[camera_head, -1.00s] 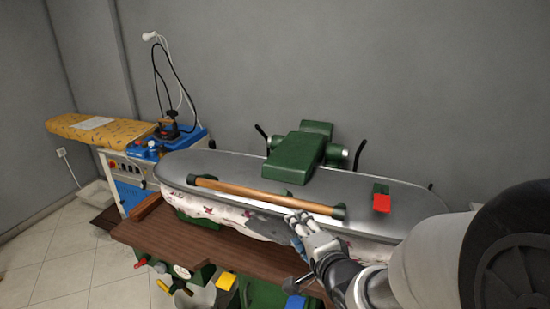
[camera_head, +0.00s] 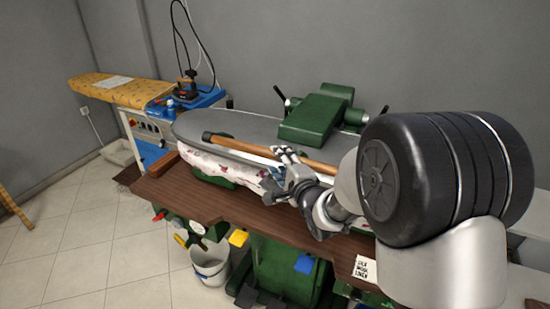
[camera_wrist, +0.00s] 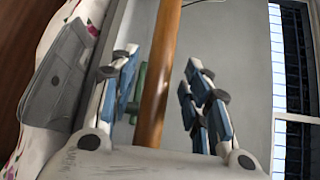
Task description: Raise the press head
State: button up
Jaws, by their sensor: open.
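The press head (camera_head: 225,126) is a long grey plate lying low over the floral-covered padded board (camera_head: 215,164). A wooden handle bar (camera_head: 240,147) runs along its front edge, held by dark end fittings. My gripper (camera_head: 285,158) is at the bar, right of its middle, and hides part of it. In the wrist view the bar (camera_wrist: 165,65) runs between the two blue-padded fingers of my open gripper (camera_wrist: 163,85), with a visible gap on each side. The bar's right end is hidden by my arm in the head view.
A brown wooden table edge (camera_head: 200,203) lies in front, with pedals and a white bucket (camera_head: 210,270) below. An ironing board (camera_head: 115,92) with an iron stands at the left.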

jog(key=x, duration=0.4)
jog(key=shift+w+a+f+b, duration=0.1)
jog(key=shift+w+a+b, duration=0.1)
jog(key=shift+w+b, duration=0.15)
grip_shut()
dwell(0.5)
